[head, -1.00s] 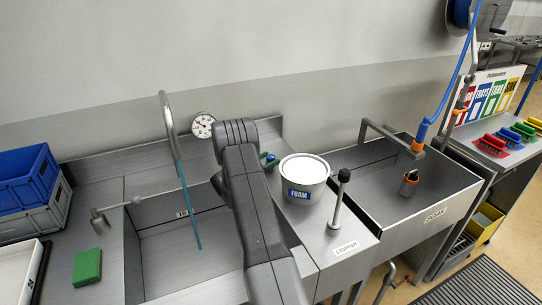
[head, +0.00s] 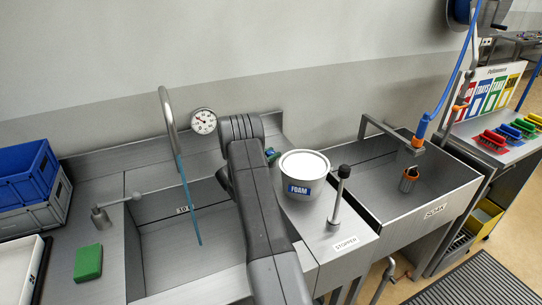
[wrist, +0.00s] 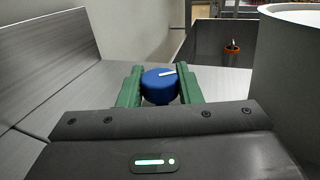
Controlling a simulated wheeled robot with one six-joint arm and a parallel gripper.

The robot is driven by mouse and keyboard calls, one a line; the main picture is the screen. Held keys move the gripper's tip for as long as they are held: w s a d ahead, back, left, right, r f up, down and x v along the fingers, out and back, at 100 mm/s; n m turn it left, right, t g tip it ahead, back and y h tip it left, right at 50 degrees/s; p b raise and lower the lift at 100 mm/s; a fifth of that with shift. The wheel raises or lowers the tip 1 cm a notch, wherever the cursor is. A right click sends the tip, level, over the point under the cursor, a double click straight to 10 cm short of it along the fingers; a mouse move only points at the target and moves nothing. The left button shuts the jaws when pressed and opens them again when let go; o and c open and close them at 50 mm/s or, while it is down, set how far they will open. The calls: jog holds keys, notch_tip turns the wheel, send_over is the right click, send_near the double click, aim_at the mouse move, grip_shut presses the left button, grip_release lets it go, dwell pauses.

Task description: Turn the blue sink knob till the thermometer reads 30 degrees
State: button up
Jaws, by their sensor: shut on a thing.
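The blue knob (wrist: 160,86) sits between the two green fingers of my gripper (wrist: 159,88) in the wrist view. My gripper is shut on it. A white mark on the knob's top points to the right and slightly up. In the head view my arm hides most of the knob. The round thermometer dial (head: 203,121) is on the wall left of my arm; its needle is too small to read surely. A curved faucet (head: 168,115) pours a blue stream (head: 189,200) into the left sink (head: 165,250).
A white FOAM tub (head: 304,175) stands close to the right of my gripper. A black-topped stopper (head: 338,200) stands in front of it. The soak sink (head: 440,190) is farther right. A green sponge (head: 88,262) and blue crate (head: 28,172) are at left.

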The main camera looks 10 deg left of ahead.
jog(key=shift+f+b, duration=0.2)
jog(key=shift+b, duration=0.15)
jog(key=n+t+y+b, duration=0.2)
jog(key=n+y+b, duration=0.1)
jog(key=b, duration=0.3)
jog(key=shift+d+f+y, duration=0.1)
jog(key=shift+f+y, duration=0.05)
jog(key=shift+y, duration=0.45)
jog(key=n+t+y+b, duration=0.1)
jog(key=n+y+b, duration=0.1)
jog(key=b, duration=0.1)
jog(key=shift+y+b, duration=0.4)
jog(key=shift+r+n+t+y+b, duration=0.2)
jog(key=shift+n+t+y+b, duration=0.1)
jog(key=shift+y+b, duration=0.15)
jog(key=shift+r+y, duration=0.15)
jog(key=shift+y, duration=0.1)
jog(key=o, duration=1)
jog(key=shift+c, duration=0.2)
